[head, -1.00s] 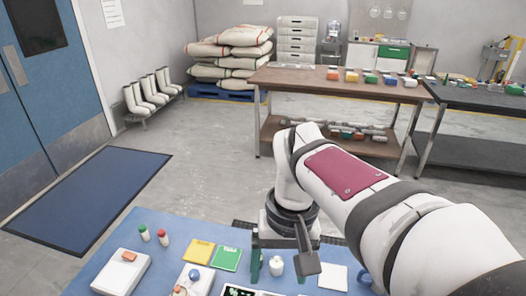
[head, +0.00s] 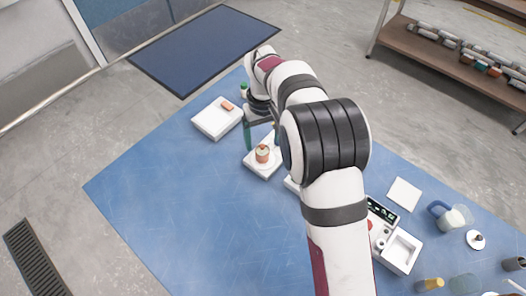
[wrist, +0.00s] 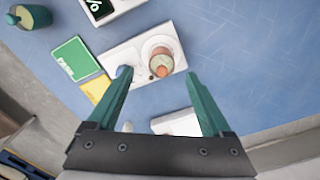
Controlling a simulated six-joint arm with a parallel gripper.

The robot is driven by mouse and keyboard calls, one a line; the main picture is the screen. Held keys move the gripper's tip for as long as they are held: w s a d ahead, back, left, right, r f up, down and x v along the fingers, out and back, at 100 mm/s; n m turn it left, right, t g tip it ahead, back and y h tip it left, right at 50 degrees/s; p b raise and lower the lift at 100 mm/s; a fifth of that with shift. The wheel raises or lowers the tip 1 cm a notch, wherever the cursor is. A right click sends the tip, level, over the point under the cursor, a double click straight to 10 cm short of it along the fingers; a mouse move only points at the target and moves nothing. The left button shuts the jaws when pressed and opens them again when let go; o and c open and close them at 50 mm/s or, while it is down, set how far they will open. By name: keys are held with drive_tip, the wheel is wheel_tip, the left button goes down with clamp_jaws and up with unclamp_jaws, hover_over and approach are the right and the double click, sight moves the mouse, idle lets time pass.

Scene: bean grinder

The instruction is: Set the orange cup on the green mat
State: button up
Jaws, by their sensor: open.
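The orange cup (wrist: 163,48), a terracotta-rimmed round vessel with a pale greenish inside, stands on a white machine base (wrist: 140,38) in the wrist view. It also shows in the head view (head: 262,154). A small orange part lies at its near side, and a blue knob is beside it, partly behind my left finger. My gripper (wrist: 158,74) is open with its green fingers spread either side of the cup's direction; I see no contact. In the head view my gripper (head: 262,132) hangs by the cup. The green mat (wrist: 75,58) lies flat and bare left of the machine.
A yellow mat (wrist: 96,87) adjoins the green one. A white box with an orange piece (head: 217,118) stands behind left. A scale (head: 381,211), a white tray (head: 400,252) and a blue-handled jug (head: 452,215) stand at right. The blue tabletop (head: 185,205) is clear at front left.

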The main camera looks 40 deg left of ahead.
sight(262, 146)
wheel_tip(262, 146, down, 4)
drive_tip(key=shift+s+r, duration=0.15)
drive_tip(key=shift+r, duration=0.05)
clamp_jaws()
